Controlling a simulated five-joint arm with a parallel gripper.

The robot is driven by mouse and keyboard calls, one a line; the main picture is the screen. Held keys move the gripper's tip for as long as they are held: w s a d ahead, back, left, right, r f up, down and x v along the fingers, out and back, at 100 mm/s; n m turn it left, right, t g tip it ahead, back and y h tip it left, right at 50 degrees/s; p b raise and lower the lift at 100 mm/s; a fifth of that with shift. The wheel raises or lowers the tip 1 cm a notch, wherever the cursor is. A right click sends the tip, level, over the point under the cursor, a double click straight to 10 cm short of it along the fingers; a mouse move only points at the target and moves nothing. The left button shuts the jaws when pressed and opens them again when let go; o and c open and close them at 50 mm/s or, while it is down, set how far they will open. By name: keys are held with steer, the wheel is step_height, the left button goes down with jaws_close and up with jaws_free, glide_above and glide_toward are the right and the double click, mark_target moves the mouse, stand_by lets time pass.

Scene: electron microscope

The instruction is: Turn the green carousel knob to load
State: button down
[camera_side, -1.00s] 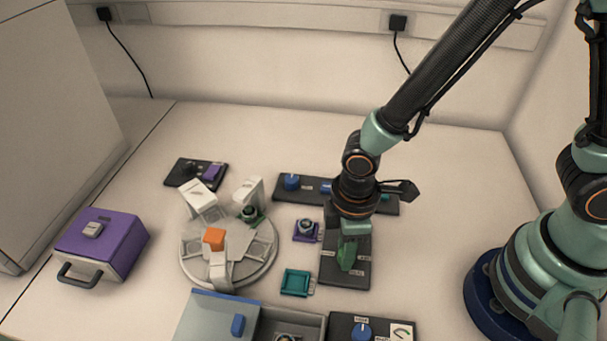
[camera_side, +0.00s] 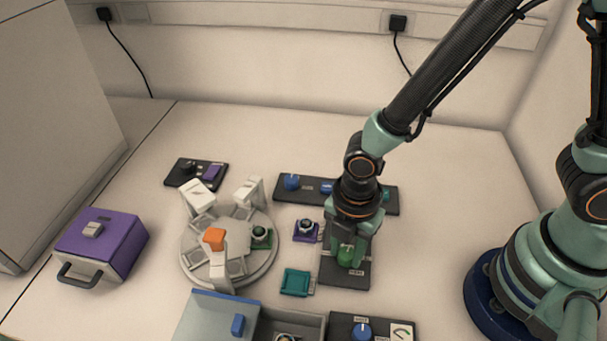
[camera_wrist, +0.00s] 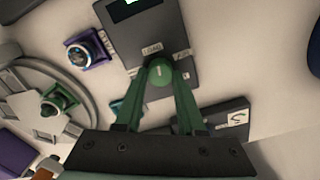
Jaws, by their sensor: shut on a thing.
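The green carousel knob (camera_side: 345,256) sits on a dark panel (camera_side: 333,270) right of the round carousel. In the wrist view the green knob (camera_wrist: 160,71) shows a pale pointer mark, with a "LOAD" label at its upper left and another label at its upper right, too small to read. My gripper (camera_wrist: 161,80) is shut on the knob, one green finger on each side. In the side view my gripper (camera_side: 346,252) points down over the panel and partly hides the knob. The grey carousel (camera_side: 189,262) carries a green holder (camera_side: 261,238) on its right side.
A purple holder (camera_side: 305,231) and a teal tray (camera_side: 295,283) stand between carousel and panel. A panel with blue knobs (camera_side: 291,182) lies behind my gripper. A blue-edged box (camera_side: 213,314) and another knob panel (camera_side: 383,329) are in front.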

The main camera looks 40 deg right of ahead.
mark_target(346, 254)
steer(key=shift+n, duration=0.9)
steer(key=c, duration=0.5)
jaws_free()
step_height(346, 254, up, 12)
steer(key=shift+r, duration=0.1)
